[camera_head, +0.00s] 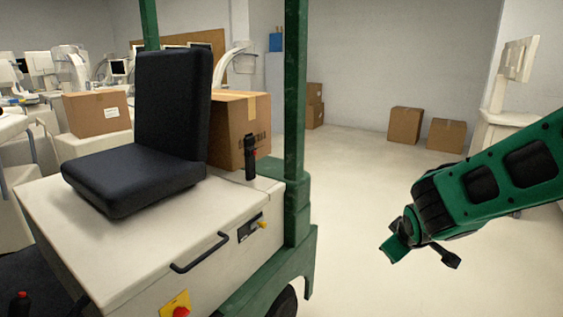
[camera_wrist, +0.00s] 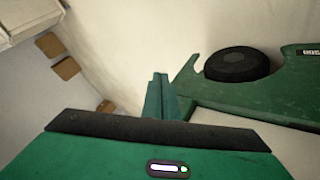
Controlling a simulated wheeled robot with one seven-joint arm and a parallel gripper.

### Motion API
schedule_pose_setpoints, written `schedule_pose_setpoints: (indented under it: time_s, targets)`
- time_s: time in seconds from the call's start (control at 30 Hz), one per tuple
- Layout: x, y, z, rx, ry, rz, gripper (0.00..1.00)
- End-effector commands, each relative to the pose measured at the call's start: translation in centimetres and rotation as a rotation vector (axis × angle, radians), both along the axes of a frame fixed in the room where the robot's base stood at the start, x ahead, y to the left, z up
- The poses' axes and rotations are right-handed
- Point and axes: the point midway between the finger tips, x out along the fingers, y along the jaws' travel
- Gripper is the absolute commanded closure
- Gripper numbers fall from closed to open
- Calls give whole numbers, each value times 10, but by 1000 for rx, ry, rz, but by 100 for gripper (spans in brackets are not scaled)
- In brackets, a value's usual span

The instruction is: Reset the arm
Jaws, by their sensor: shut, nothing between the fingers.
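My gripper (camera_head: 392,247) hangs at the right of the head view, at the end of my green and black arm. It is over open floor, to the right of the green-framed cart and apart from it. In the wrist view its green fingers (camera_wrist: 160,98) are together with nothing between them.
The cart (camera_head: 150,225) has a white body, a black seat (camera_head: 140,165) and green posts (camera_head: 296,120). Its wheel (camera_wrist: 236,64) shows in the wrist view. Cardboard boxes (camera_head: 405,125) stand at the far wall. A white stand (camera_head: 505,130) is at the right. The floor between is clear.

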Motion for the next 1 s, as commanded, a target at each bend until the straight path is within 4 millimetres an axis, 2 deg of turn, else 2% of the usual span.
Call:
schedule_pose_setpoints:
  time_s: [0.03,0.1,0.17,0.2,0.37,0.4,0.53,0.6,0.7,1.0]
  targets:
    - [-21,-29,5,44,40,-103,100]
    - [-54,-58,7,109,105,-238,100]
    - [-86,-79,8,166,162,-352,100]
    - [-107,-90,10,205,197,-427,100]
    - [-196,-116,18,359,334,-711,100]
    - [-216,-118,20,395,366,-773,100]
    - [-270,-116,27,486,451,-931,100]
    - [-289,-113,29,520,485,-987,100]
    - [-304,-109,32,548,514,-1033,100]
    - [-309,-108,33,555,522,-1045,100]
